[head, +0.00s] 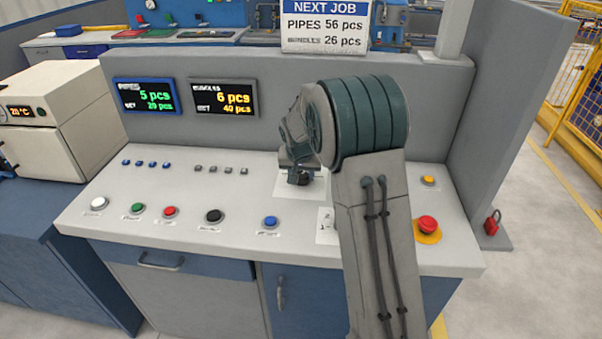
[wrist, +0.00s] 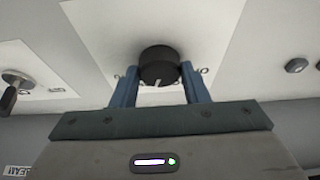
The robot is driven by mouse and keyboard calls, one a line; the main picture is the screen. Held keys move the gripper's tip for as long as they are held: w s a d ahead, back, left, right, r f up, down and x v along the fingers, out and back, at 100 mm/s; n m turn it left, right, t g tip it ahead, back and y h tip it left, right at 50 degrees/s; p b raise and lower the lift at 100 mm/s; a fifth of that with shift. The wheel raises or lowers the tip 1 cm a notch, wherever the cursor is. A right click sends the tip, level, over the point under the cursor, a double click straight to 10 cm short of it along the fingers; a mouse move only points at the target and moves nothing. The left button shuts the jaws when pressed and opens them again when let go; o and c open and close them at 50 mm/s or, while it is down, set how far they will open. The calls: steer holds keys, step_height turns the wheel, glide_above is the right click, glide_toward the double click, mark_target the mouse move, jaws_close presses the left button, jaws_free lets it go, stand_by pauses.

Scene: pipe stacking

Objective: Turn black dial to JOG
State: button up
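The black dial (wrist: 160,66) is a round knob on a pale plate in the wrist view. A short white pointer mark on it faces toward my gripper, tilted slightly left. Printed labels lie on both sides of the dial, mostly hidden by the fingers, so I cannot read JOG. My gripper (wrist: 160,84) has one blue finger on each side of the dial, with no clear gap on either side. In the head view my gripper (head: 299,172) is low over the console behind my arm, which hides much of that area.
A silver key-like switch (wrist: 14,88) is left of the dial and a grey button (wrist: 296,65) is right. On the console (head: 100,225) are several coloured buttons, a red emergency button (head: 428,224) and a yellow light (head: 428,181). Two displays (head: 224,97) hang on the back wall.

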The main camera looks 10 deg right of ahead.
steer(key=n, duration=0.1)
steer(key=n+y, duration=0.1)
steer(key=n, duration=0.2)
steer(key=shift+d+y, duration=0.25)
steer(key=shift+y, duration=0.15)
steer(key=shift+n+y, duration=0.6)
steer(key=shift+n, duration=1.2)
steer(key=o, duration=1)
steer(key=shift+r, duration=0.1)
steer(key=b+v, duration=0.1)
steer(key=v, duration=1.2)
steer(key=shift+d+r, duration=0.15)
steer(key=shift+r, duration=0.2)
